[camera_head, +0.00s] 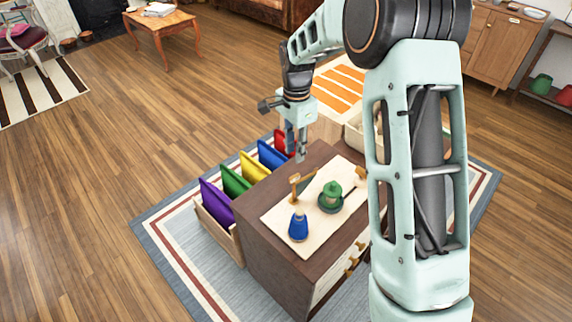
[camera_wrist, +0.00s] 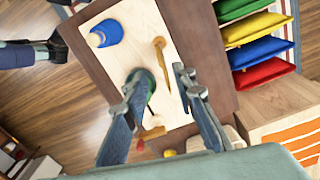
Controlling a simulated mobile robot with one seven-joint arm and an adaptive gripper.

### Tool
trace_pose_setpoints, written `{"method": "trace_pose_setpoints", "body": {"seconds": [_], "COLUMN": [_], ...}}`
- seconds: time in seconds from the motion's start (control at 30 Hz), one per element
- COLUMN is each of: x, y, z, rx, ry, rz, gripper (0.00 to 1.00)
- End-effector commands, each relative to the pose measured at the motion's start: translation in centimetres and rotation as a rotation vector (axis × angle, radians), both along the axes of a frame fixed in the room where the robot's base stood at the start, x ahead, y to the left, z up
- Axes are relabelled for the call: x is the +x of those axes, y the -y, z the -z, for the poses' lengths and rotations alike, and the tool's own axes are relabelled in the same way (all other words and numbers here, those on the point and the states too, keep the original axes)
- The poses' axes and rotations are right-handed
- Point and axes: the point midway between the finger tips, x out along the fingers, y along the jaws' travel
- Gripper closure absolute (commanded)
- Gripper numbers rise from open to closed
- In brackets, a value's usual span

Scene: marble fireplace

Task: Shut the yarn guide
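My gripper (camera_head: 300,158) hangs above the back edge of a dark brown cabinet (camera_head: 270,262). In the wrist view my gripper (camera_wrist: 160,86) has its two fingers well apart, with nothing between them. A slim wooden piece (camera_head: 301,183) stands on the cream panel (camera_head: 274,218) on the cabinet top, below and in front of the fingers; I take it for the yarn guide. It also shows in the wrist view (camera_wrist: 163,62), near the right finger. I cannot tell how far it is open. Another small wooden piece (camera_head: 361,173) stands farther right.
Several coloured cushions (camera_head: 236,180) fill a wooden rack left of the cabinet. Drawer handles (camera_head: 352,262) stick out at the front. Open floor lies left.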

Motion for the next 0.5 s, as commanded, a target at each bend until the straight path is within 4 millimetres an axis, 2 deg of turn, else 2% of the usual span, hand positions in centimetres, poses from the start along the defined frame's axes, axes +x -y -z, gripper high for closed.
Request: {"method": "trace_pose_setpoints", "body": {"seconds": [0.5], "x": [-0.1], "y": [0.0], "z": [8.7], "rx": [0.0], "ry": [-0.001], "rz": [-0.002], "gripper": [0.75]}}
